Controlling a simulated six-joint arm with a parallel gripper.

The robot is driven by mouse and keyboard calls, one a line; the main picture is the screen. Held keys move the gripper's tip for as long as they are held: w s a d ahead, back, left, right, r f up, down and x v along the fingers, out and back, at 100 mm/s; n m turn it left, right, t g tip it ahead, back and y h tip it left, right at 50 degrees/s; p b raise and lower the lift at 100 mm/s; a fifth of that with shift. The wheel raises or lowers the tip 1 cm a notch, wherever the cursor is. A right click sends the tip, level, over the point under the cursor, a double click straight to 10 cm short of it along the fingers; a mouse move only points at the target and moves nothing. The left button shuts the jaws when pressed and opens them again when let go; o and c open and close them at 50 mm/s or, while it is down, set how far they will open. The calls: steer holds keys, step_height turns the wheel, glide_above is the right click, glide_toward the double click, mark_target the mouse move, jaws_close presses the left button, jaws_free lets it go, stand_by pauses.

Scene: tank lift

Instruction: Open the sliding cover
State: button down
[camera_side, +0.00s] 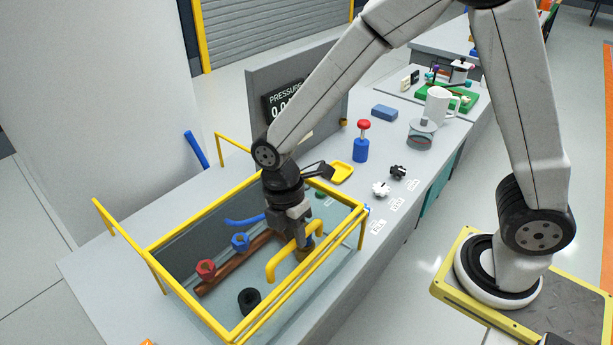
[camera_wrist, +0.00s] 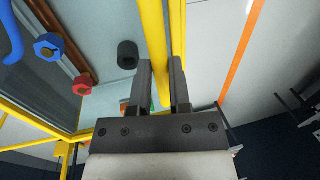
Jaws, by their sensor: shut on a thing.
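The tank has a yellow rectangular frame (camera_side: 193,308) around its top. A yellow arched handle (camera_side: 283,258) stands above the tank near its right side. The handle's bar (camera_wrist: 154,40) runs between my two fingers in the wrist view. My gripper (camera_side: 305,238) points down and is shut on the handle; it also shows in the wrist view (camera_wrist: 161,68). The sliding cover's clear pane is hard to make out, so I cannot tell how far it extends over the tank. My gripper hides part of the handle's far end.
Inside the tank are a copper pipe (camera_side: 228,268), a red nut (camera_side: 205,270), a blue nut (camera_side: 240,242) and a black nut (camera_side: 249,302). A pressure display (camera_side: 285,104) stands behind. A blue bottle with a red top (camera_side: 361,148) and a mug (camera_side: 438,106) stand on the bench.

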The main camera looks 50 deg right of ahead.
steer(key=w, duration=2.5)
steer(key=shift+w, duration=0.25)
steer(key=c, duration=0.6)
jaws_free()
steer(key=shift+r, duration=0.1)
steer(key=shift+w+r, duration=0.25)
steer(key=shift+r, duration=1)
steer(key=shift+w+r, duration=0.25)
steer(key=shift+r, duration=1)
steer(key=shift+w+r, duration=0.25)
steer(key=shift+r, duration=1)
